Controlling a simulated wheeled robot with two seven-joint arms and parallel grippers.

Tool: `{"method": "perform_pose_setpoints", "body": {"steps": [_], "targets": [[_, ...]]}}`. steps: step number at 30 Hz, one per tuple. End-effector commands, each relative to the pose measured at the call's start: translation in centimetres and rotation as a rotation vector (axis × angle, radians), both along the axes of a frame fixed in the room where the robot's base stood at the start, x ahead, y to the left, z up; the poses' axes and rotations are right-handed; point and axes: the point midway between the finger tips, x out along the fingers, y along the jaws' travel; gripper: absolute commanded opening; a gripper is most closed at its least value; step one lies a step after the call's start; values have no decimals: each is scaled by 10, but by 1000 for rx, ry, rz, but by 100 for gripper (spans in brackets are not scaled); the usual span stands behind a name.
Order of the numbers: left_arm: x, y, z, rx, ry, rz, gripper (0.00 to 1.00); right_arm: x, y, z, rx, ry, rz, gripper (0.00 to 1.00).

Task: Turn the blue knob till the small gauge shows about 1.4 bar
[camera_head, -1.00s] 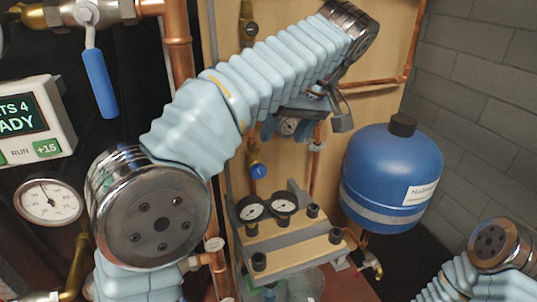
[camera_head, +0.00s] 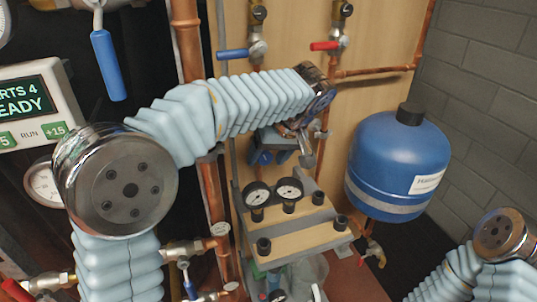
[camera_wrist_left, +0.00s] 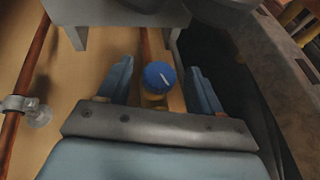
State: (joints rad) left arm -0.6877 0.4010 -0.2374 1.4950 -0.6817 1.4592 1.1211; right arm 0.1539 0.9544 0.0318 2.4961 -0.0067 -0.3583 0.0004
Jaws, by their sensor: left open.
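The blue knob (camera_wrist_left: 159,76) is round with a white pointer mark. In the wrist view it shows between the two blue fingers of my left gripper (camera_wrist_left: 161,84), with a gap on each side. The fingers are open. In the head view my left gripper (camera_head: 274,157) is at the knob (camera_head: 263,157), which is partly covered. No gauge face shows at the gripper; my wrist covers that part of the panel. My right gripper is out of view.
A blue tank (camera_head: 395,170) stands right of the panel. Valves with a blue lever (camera_head: 233,54) and a red lever (camera_head: 326,46) sit above my wrist. A copper pipe (camera_head: 214,190) runs left of the gripper. A display box (camera_head: 33,105) is at the far left.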

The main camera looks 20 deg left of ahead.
Motion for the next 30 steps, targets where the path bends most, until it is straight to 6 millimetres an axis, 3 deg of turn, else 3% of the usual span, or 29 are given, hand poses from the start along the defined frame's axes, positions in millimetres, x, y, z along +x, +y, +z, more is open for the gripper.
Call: {"method": "perform_pose_setpoints", "body": {"steps": [4, 15, 30], "targets": [[0, 0, 0, 0, 0, 0, 64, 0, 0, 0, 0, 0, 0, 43], [0, 0, 0, 0, 0, 0, 9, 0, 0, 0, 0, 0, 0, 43], [2, -4, -1, 128, 84, -2, 9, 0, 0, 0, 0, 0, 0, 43]]}}
